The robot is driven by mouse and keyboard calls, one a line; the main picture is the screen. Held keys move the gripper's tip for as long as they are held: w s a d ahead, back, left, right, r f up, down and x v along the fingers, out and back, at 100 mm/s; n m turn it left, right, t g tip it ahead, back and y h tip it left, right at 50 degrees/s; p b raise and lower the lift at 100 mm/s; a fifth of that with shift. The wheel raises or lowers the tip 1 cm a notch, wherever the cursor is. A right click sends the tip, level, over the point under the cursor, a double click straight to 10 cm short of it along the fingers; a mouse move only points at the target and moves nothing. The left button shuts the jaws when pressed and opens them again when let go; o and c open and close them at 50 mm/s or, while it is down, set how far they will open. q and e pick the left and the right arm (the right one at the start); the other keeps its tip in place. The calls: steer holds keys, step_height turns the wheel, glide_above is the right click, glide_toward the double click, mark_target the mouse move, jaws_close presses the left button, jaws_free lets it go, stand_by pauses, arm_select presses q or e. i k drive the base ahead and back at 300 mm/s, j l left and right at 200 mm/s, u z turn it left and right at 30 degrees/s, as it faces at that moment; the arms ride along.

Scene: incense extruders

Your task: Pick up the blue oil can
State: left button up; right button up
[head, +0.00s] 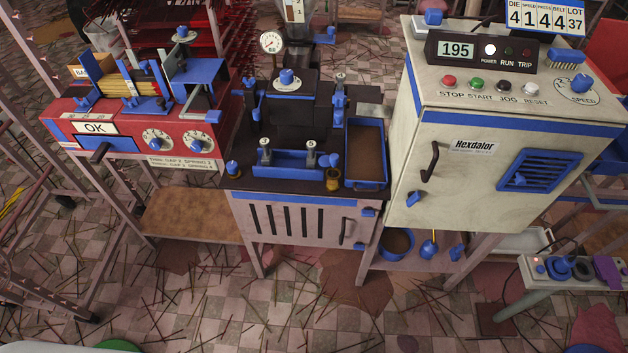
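A small blue item with a thin yellow upright part (429,246), which looks like the blue oil can, stands on the low shelf under the white control cabinet. It is small and dim here, so I cannot be sure of its shape. A blue bucket (397,243) with brown contents is to its left, and another small blue item (457,252) is to its right. Neither of my grippers shows in the head view.
The white cabinet (460,190) overhangs the shelf. The black-topped extruder (300,215) stands left of it, and a red machine (140,135) further left. A power strip (570,271) is at the right. Thin sticks litter the tiled floor in front.

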mark_target(429, 249)
steer(key=z, duration=1)
steer(key=i+u, duration=0.2)
steer(key=k, duration=0.1)
